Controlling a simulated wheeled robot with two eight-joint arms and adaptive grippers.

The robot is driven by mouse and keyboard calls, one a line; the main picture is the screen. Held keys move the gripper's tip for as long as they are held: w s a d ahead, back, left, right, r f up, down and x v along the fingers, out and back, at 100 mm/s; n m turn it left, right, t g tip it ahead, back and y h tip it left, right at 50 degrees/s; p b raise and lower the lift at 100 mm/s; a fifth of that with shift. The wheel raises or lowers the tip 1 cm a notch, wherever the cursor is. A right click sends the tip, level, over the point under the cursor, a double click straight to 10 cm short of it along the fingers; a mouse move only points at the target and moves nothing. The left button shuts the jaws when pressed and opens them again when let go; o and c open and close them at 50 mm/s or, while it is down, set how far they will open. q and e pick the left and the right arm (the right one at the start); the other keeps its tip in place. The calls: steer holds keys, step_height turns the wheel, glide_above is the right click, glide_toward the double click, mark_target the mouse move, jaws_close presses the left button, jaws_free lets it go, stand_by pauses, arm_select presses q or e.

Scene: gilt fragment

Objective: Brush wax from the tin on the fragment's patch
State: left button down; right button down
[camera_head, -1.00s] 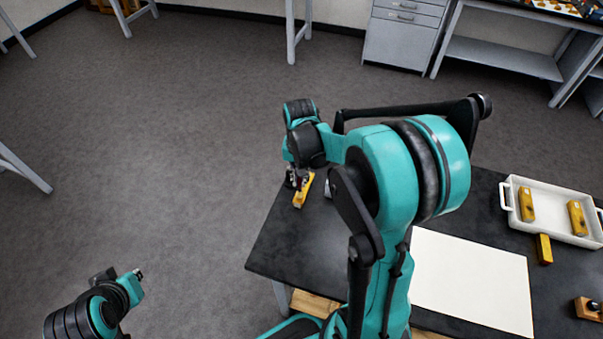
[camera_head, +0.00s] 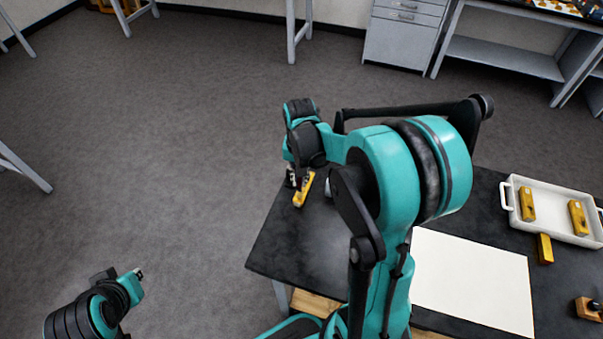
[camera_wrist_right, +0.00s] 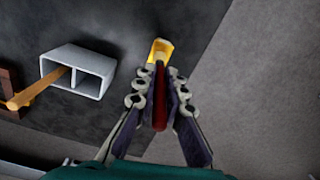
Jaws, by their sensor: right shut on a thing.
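My right gripper (camera_head: 297,180) is over the far left corner of the black table. In the wrist view the right gripper (camera_wrist_right: 158,88) is shut on a dark red handle (camera_wrist_right: 160,100), which looks like a brush's. I cannot make out a wax tin or the patch. Only part of my left arm shows, at the lower left.
A grey two-compartment box (camera_wrist_right: 78,72) and a wooden stick (camera_wrist_right: 42,88) are left of the gripper in the wrist view. A white tray (camera_head: 512,187) with yellow blocks, a loose yellow block (camera_head: 544,248) and a white sheet (camera_head: 472,280) are at right. The floor is open beyond the left edge.

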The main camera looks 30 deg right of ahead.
steer(key=shift+r+p, duration=2.25)
steer(key=shift+r, duration=0.75)
steer(key=shift+r+p, duration=1.25)
steer(key=shift+r, duration=0.3)
steer(key=shift+f, duration=0.2)
step_height(320, 180, down, 7)
steer(key=b, duration=0.5)
steer(key=shift+r+b, duration=0.15)
steer(key=shift+b, duration=0.25)
steer(key=shift+f+b, duration=0.85)
steer(key=shift+f, duration=0.2)
